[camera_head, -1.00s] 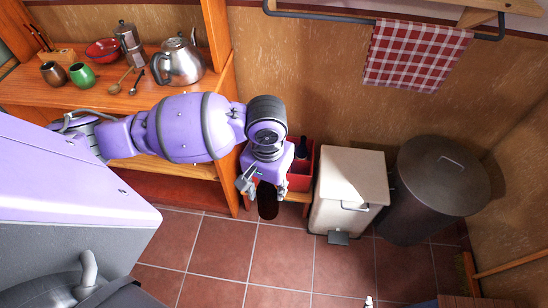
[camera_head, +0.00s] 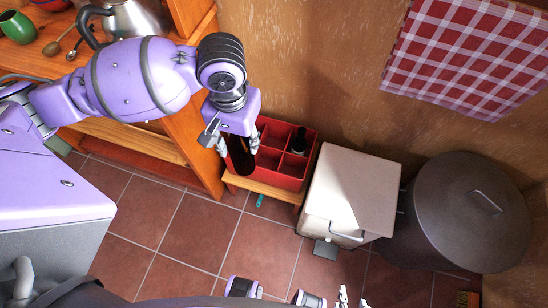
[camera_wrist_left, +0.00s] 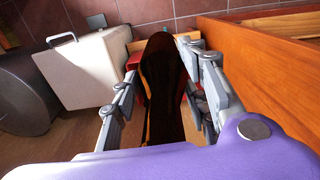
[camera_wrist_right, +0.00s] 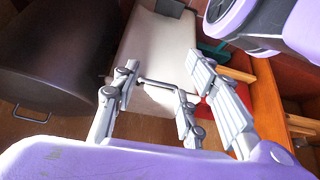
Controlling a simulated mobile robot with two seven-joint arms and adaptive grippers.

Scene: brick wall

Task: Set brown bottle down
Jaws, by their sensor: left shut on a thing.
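My left gripper (camera_head: 232,142) is shut on the brown bottle (camera_head: 242,160), which hangs below the fingers. In the left wrist view the dark brown bottle (camera_wrist_left: 162,85) lies between the two fingers. In the head view it overlaps the left end of the red crate (camera_head: 285,181). I cannot tell whether its base is inside a compartment or still above or in front of it. Another dark bottle (camera_head: 299,141) stands in a back right compartment of the crate. My right gripper (camera_head: 353,299) is open and empty near the bottom edge; its spread fingers show in the right wrist view (camera_wrist_right: 160,85).
The crate sits on a low wooden stand (camera_head: 262,187) between the wooden shelf (camera_head: 195,135) and a cream pedal bin (camera_head: 352,190). A dark round bin (camera_head: 465,215) stands further right. Several crate compartments look empty. The tiled floor (camera_head: 190,235) in front is clear.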

